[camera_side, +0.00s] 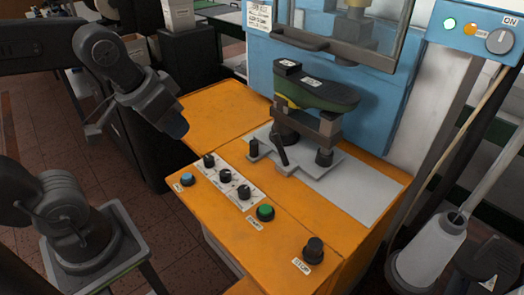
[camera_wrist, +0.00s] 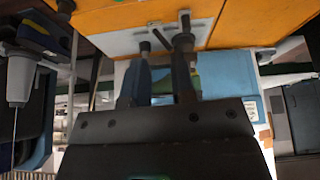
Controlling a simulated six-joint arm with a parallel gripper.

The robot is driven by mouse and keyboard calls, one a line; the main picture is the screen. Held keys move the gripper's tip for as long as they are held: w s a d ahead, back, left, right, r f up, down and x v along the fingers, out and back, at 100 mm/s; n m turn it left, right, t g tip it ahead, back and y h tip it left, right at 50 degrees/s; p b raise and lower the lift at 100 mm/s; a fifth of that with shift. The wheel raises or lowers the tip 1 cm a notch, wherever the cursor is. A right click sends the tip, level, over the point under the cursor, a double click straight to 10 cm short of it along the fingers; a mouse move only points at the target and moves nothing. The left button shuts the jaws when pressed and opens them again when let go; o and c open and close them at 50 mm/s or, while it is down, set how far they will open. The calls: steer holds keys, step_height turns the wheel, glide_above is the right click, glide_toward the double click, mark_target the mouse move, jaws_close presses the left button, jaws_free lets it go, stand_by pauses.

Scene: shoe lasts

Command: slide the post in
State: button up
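A dark green-and-black shoe last (camera_side: 318,88) sits sole up on a metal holder (camera_side: 310,122) above a light plate on the orange bench. A short upright post (camera_side: 325,157) stands under the holder's right end. A dark lever (camera_side: 281,150) and a short black peg (camera_side: 253,148) stand at the plate's left part. I cannot tell which part is the task's post. My gripper (camera_side: 172,122) hangs left of the bench controls, clear of the last. In the wrist view its two fingers (camera_wrist: 160,85) stand apart with nothing seen held between them; the plate shows beyond their tips.
A control strip with black knobs (camera_side: 226,176), a green button (camera_side: 265,212) and a black stop knob (camera_side: 314,248) lies along the bench front. The blue machine (camera_side: 262,75) with a raised guard (camera_side: 340,40) stands behind. A white bottle (camera_side: 430,250) stands at right.

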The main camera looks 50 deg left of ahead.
steer(key=o, duration=0.5)
steer(key=w, duration=0.4)
steer(key=w+a+n+g, duration=0.1)
steer(key=w, duration=0.2)
steer(key=w+a+n+g, duration=0.1)
steer(key=w, duration=0.3)
steer(key=shift+w+a+f, duration=0.1)
steer(key=shift+w+a, duration=0.05)
steer(key=shift+w, duration=0.15)
steer(key=shift+o, duration=0.2)
steer(key=n+g, duration=0.3)
glide_above(254, 142)
step_height(254, 142, down, 10)
step_height(254, 142, down, 13)
steer(key=shift+f, duration=0.15)
jaws_close()
